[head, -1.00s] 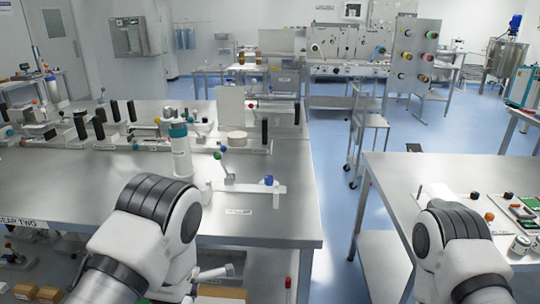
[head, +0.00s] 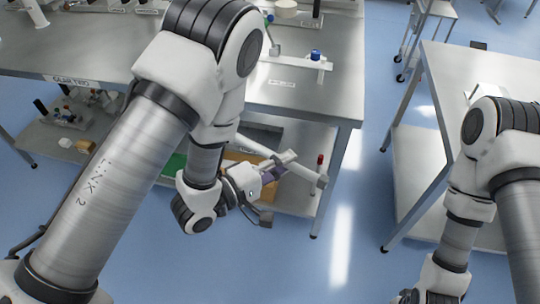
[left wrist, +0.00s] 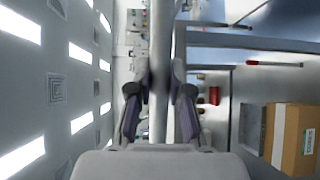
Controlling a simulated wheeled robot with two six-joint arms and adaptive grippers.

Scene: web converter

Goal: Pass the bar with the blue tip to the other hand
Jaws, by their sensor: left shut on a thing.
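My left gripper (head: 277,174) is low in front of the steel table, at the height of its lower shelf. In the left wrist view the grey bar (left wrist: 158,75) runs between the two dark fingers (left wrist: 158,105). I cannot make out a blue tip on the held bar; that end may be hidden. My right arm comes in at the right, and its hand is cut off by the bottom edge.
The steel table (head: 300,98) carries a pale fixture with a blue knob (head: 315,55). A cardboard box (left wrist: 293,140) shows in the left wrist view. A second table (head: 440,75) stands right; blue floor lies between.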

